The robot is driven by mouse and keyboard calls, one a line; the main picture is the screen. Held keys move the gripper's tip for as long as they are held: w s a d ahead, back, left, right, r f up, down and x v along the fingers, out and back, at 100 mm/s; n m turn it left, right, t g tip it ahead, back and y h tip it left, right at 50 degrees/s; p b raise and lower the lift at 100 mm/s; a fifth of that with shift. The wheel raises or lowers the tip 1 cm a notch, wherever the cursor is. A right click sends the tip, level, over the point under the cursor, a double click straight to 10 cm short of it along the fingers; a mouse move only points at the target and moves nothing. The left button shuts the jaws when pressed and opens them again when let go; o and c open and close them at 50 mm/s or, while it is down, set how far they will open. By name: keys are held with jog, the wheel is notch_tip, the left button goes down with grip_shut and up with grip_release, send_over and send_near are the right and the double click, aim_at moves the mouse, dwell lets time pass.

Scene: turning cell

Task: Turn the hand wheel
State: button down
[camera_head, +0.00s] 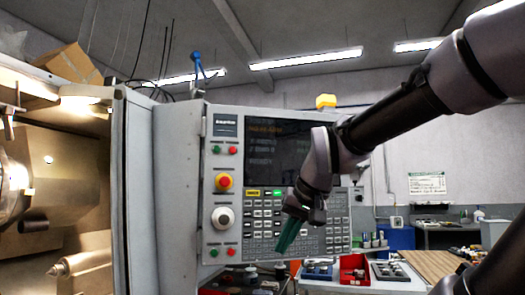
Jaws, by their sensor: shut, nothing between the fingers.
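The hand wheel (222,217) appears to be the pale round knob on the left strip of the machine's control panel. It sits below a red emergency button on a yellow base (223,181). My gripper (284,249) points downward in front of the panel, to the right of the wheel and somewhat lower in the picture. Its green fingers are shut and empty. They are apart from the wheel in the picture. Their distance from the panel is hard to judge. The wheel is fully in view.
The control panel (340,235) has a dark screen (258,150) and many keys, partly covered by my arm. The open lathe chamber (60,215) is at left. A red bin (354,269) and a bench with small parts (396,271) stand low at right.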

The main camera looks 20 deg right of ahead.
jog(key=c, duration=1.5)
grip_release()
jog(key=shift+c, duration=0.2)
jog(key=o, duration=0.5)
jog(key=shift+w, duration=0.15)
jog(key=o, duration=1)
jog(key=w, duration=0.3)
jog(key=shift+w+a+r+t, duration=0.1)
jog(key=shift+w+t, duration=0.25)
jog(key=shift+t, duration=0.05)
jog(key=w+t+h, duration=0.1)
jog(key=w+t, duration=0.3)
jog(key=w, duration=1.1)
jog(key=n+t+h, duration=0.1)
jog(key=t+h, duration=0.3)
jog(key=t, duration=0.3)
send_near(224, 221)
jog(key=w+d, duration=0.1)
jog(key=d, duration=0.4)
jog(key=a+f+n+t+y, duration=0.1)
jog(key=a+f+n+t, duration=0.2)
jog(key=a+n, duration=0.1)
jog(key=shift+y, duration=0.4)
jog(key=x, duration=1)
jog(key=shift+w+r, duration=0.25)
jog(key=shift+r, duration=0.2)
